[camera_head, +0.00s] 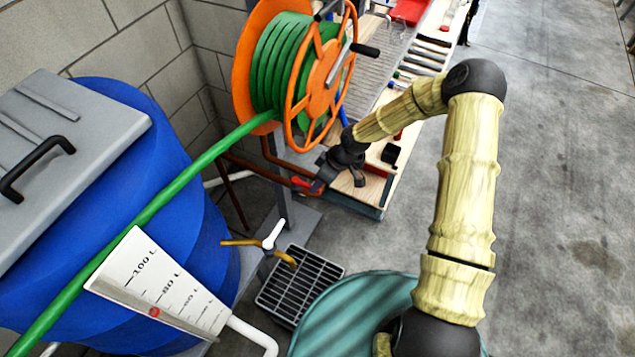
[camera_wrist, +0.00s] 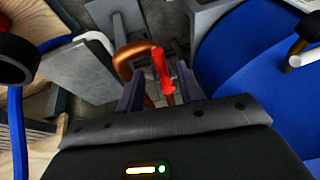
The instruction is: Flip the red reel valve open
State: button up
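The red reel valve handle (camera_head: 301,182) sits on a copper-coloured pipe below the hose reel. In the wrist view the red handle (camera_wrist: 162,74) stands up lengthwise between my gripper's two fingers (camera_wrist: 160,92). The fingers are apart, with visible space around the handle, and I see no clear grip on it. In the head view my gripper (camera_head: 318,184) is just right of the handle, and its dark body partly hides the fingertips. The copper pipe (camera_wrist: 126,62) bends behind the handle.
The orange reel (camera_head: 243,70) with green hose (camera_head: 275,62) is above. A blue barrel (camera_head: 195,215) stands at left, with a white-handled tap (camera_head: 273,235) over a drain grate (camera_head: 300,285). A wooden workbench (camera_head: 385,150) with tools lies behind my gripper. Open floor is at right.

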jog(key=v, duration=1.6)
jog(key=shift+s+p, duration=0.15)
jog(key=shift+p, duration=0.2)
jog(key=s+d+r+m+t+h+p, duration=0.1)
jog(key=s+d+r+m+h+p, duration=0.1)
jog(key=s+d+r+m, duration=0.3)
jog(key=s+d+r+m+t+h+p, duration=0.1)
jog(key=s+d+r+m+h+p, duration=0.2)
jog(key=s+r, duration=0.9)
jog(key=d+r+m+p, duration=0.1)
jog(key=d+m+p, duration=0.1)
jog(key=d+m, duration=0.1)
jog(key=shift+m+t, duration=0.4)
jog(key=shift+m, duration=0.5)
jog(key=shift+w, duration=0.2)
